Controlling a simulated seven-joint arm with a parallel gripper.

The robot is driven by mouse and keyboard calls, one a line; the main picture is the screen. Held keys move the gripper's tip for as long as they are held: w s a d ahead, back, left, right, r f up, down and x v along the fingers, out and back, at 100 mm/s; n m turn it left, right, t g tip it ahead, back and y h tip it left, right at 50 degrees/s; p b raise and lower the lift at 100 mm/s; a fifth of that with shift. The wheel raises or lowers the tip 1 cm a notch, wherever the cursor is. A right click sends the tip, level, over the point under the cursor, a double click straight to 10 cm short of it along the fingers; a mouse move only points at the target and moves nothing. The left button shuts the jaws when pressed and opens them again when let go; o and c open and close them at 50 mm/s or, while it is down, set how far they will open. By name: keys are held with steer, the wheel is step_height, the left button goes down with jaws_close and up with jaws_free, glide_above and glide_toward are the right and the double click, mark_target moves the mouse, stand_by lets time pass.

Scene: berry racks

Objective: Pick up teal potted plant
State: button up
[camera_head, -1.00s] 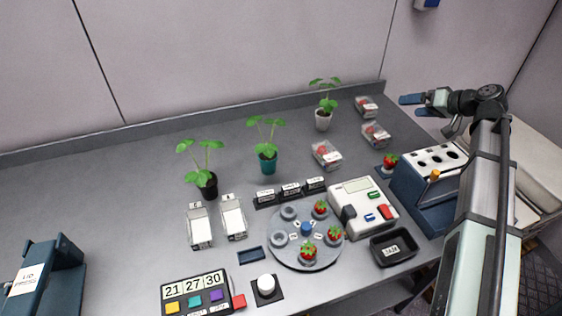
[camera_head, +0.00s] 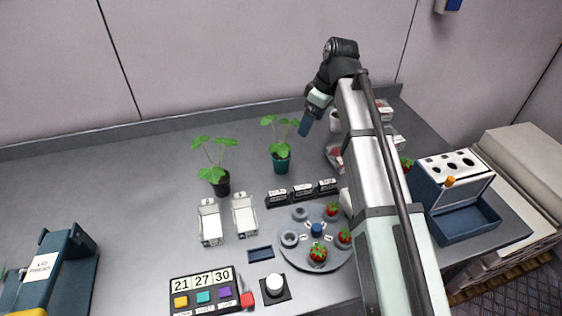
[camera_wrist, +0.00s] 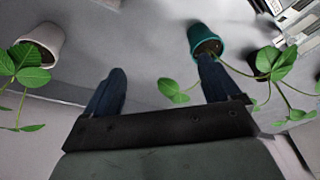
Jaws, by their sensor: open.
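The teal potted plant (camera_head: 281,161) stands upright on the grey bench, with green leaves above its rim. In the wrist view its teal pot (camera_wrist: 207,40) is at the upper middle, just beyond the tip of one finger. My gripper (camera_head: 306,126) is just right of the plant in the head view, pointing down.
A black potted plant (camera_head: 221,186) stands to the left, and a white potted plant (camera_head: 335,122) behind my arm, also in the wrist view (camera_wrist: 42,40). Labelled black blocks (camera_head: 303,193) and a round tray with strawberries (camera_head: 290,257) lie in front.

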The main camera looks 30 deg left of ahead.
mark_target(281, 154)
steer(key=s+a+r+n+h, duration=0.2)
steer(key=s+a+n+h, duration=0.1)
steer(key=s+a, duration=0.4)
steer(key=shift+t, duration=0.3)
steer(key=f, duration=0.3)
steer(key=s+f, duration=0.1)
steer(key=f, duration=0.1)
steer(key=d+f, duration=0.1)
steer(key=f, duration=0.2)
steer(key=shift+s+d+f, duration=0.1)
steer(key=shift+s+f, duration=0.15)
steer(key=shift+f, duration=0.05)
steer(key=shift+w+d+f, duration=0.1)
steer(key=shift+d+f, duration=0.05)
steer(key=shift+f, duration=1.2)
steer(key=shift+d+f, duration=0.1)
steer(key=shift+f, duration=1.2)
steer(key=shift+c, duration=0.5)
steer(key=c, duration=1.1)
